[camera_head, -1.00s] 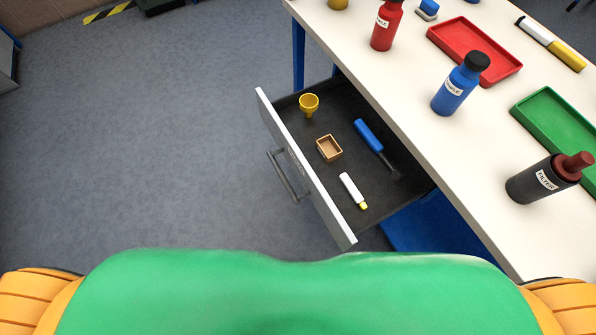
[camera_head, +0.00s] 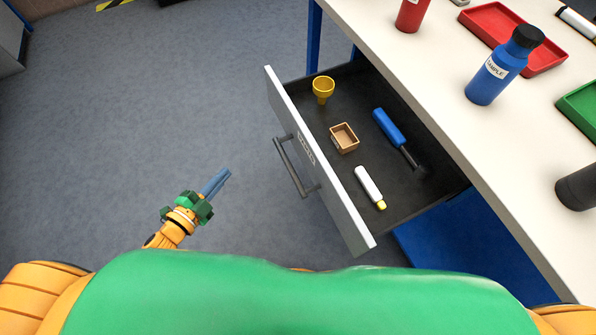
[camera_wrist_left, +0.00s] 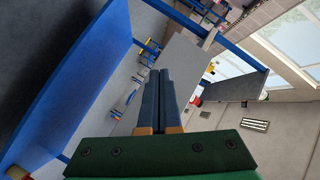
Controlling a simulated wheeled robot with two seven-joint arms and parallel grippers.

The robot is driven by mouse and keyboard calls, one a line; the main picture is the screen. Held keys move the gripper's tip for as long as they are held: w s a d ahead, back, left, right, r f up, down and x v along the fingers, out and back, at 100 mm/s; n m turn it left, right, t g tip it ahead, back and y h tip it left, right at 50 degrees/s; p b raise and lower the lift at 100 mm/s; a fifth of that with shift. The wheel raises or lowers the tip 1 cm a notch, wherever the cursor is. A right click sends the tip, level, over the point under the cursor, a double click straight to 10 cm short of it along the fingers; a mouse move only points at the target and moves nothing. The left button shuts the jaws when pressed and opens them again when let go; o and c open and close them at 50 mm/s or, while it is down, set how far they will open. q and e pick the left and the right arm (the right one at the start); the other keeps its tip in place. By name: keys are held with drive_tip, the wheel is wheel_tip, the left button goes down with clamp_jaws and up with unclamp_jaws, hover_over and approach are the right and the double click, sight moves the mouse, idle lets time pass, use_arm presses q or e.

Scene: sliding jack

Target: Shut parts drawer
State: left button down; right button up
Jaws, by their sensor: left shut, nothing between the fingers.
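The parts drawer (camera_head: 322,165) stands pulled out under the white bench, its grey front facing left. Its dark handle (camera_head: 296,168) is on that front. Inside lie a yellow funnel (camera_head: 323,90), a small wooden box (camera_head: 344,137), a blue-handled tool (camera_head: 395,135) and a white tube with a yellow cap (camera_head: 369,187). My left gripper (camera_head: 226,172) is shut and empty, left of the handle and apart from it. Its closed fingers (camera_wrist_left: 160,92) also show in the left wrist view. My right gripper is not in view.
The white bench top (camera_head: 430,80) carries a blue bottle (camera_head: 503,65), a red tray (camera_head: 512,38), a green tray (camera_head: 580,105), a red bottle (camera_head: 411,14) and a dark bottle (camera_head: 577,187). The grey floor (camera_head: 130,110) left of the drawer is clear.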

use_arm(q)
wheel_tip(320, 180, up, 2)
drive_tip(key=d+r+m+h+b, duration=0.1)
drive_tip(key=d+m+h+b, duration=0.1)
drive_tip(key=d+m+h, duration=0.3)
drive_tip(key=m+g+h+b, duration=0.2)
drive_tip(key=m+g+h, duration=0.3)
drive_tip(key=m, duration=0.4)
approach(309, 155)
drive_tip(key=p+x, duration=0.2)
drive_tip(key=x, duration=0.5)
drive_tip(key=shift+s+r, duration=0.1)
drive_tip(key=shift+s, duration=0.05)
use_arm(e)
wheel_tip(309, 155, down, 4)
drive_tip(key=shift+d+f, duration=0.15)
